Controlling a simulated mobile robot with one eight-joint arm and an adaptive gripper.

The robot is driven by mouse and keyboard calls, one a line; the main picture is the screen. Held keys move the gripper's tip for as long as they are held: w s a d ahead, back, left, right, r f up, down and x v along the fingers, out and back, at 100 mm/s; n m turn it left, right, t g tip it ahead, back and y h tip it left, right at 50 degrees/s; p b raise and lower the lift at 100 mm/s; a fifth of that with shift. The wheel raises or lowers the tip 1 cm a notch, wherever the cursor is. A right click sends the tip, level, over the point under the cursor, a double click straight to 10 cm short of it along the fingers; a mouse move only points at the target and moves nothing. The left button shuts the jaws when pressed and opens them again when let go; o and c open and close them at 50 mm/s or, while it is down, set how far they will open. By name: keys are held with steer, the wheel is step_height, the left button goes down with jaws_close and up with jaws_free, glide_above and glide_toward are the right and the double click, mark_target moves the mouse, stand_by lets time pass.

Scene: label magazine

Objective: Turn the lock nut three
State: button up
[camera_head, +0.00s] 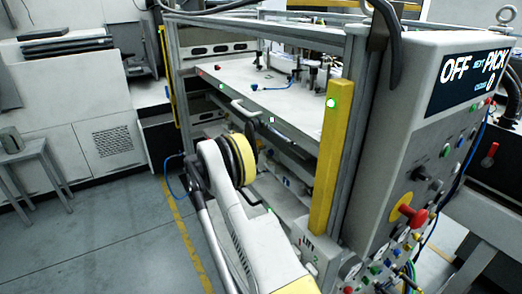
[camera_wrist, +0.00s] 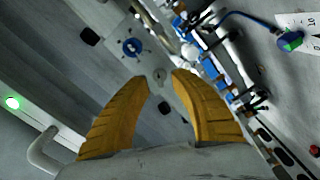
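My gripper (camera_wrist: 160,84) shows in the wrist view with two curved yellow fingers apart and nothing between them. Beyond the fingertips is a light grey plate (camera_wrist: 126,68). I cannot tell for certain which of these is the lock nut, or whether a finger touches the plate. In the head view my arm reaches toward the machine's near side, and the gripper itself is hidden behind my wrist.
The machine frame has a yellow upright (camera_head: 330,160) and a grey control cabinet (camera_head: 420,140) close on the right. A handle (camera_wrist: 42,150) and a row of blue fittings (camera_wrist: 215,75) flank the fingers. A stool (camera_head: 25,155) stands left; the floor between is clear.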

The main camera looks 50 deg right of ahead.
steer(key=shift+x, duration=0.95)
jaws_close()
